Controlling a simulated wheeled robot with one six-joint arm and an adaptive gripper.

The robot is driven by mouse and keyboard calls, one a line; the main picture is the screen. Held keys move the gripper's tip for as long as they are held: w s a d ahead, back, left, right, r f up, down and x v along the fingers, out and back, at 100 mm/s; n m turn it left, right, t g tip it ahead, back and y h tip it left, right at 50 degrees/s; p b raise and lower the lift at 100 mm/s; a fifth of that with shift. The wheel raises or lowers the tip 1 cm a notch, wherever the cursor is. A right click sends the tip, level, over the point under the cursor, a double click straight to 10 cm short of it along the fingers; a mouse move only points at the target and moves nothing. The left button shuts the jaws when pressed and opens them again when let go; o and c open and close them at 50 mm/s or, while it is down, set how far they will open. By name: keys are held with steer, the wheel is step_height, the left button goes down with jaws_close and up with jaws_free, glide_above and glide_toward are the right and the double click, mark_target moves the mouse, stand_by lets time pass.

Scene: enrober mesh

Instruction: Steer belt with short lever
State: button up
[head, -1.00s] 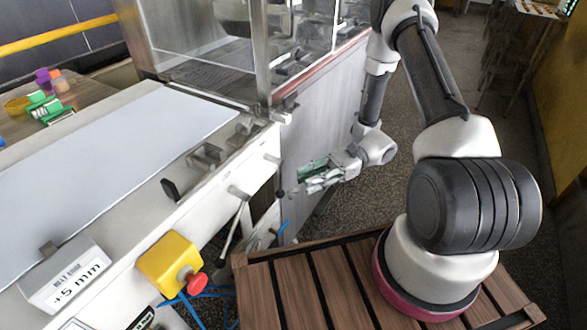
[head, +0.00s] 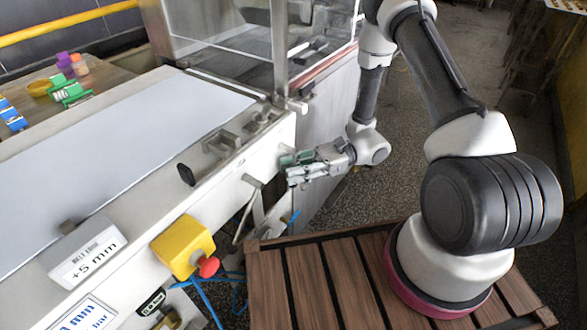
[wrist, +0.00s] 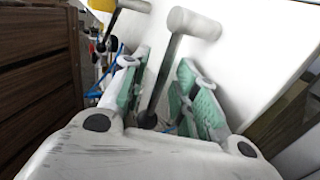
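My gripper (head: 285,165) is beside the white machine side, at the levers below the belt (head: 130,120). In the wrist view my gripper (wrist: 163,66) is open, with a green-padded finger on each side of the rod of the near lever, which looks like the short lever (wrist: 195,22). Its pale cross-handle sticks out past the fingertips. There is a gap on the right side of the rod; contact on the left is unclear. A second lever (wrist: 133,5) stands farther off, outside the fingers. In the head view this other lever (head: 252,182) hangs left of my gripper, which hides the near one.
A yellow box with a red button (head: 208,266) sticks out from the machine side. A +5 mm sign (head: 88,252) stands at the belt's near edge. Blue cables (head: 205,300) hang below. A slatted wooden deck (head: 310,285) lies under my arm's base. Open floor is on the right.

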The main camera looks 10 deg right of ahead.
jaws_close()
steer(key=shift+w+d+n+h, duration=0.45)
steer(key=shift+n+h, duration=0.25)
steer(key=shift+h, duration=0.3)
steer(key=shift+o, duration=0.7)
jaws_free()
